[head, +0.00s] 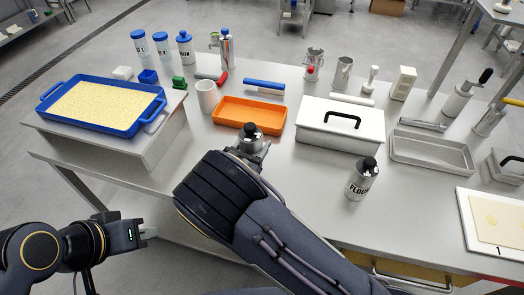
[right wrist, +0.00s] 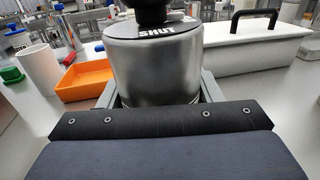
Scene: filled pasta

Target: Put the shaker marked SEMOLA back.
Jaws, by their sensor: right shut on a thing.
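A metal shaker (head: 250,137) with a black knob is between the fingers of my right gripper (head: 254,152), in front of the orange tray. In the right wrist view the shaker (right wrist: 152,65) fills the middle, with SHUT on its top. My right gripper is shut on its body; no SEMOLA mark shows on the visible side. Whether it touches the table is hidden. A second shaker (head: 361,182), marked FLOUR, stands upright to the right. My left gripper (head: 150,232) is empty, off the table's front left; its finger gap is unclear.
An orange tray (head: 222,121) and a white cup (head: 206,90) are behind the held shaker. A white box with a black handle (head: 312,136) stands to its right. A blue tray of yellow grain (head: 160,104) sits on a raised block at left. Table between box and FLOUR shaker is clear.

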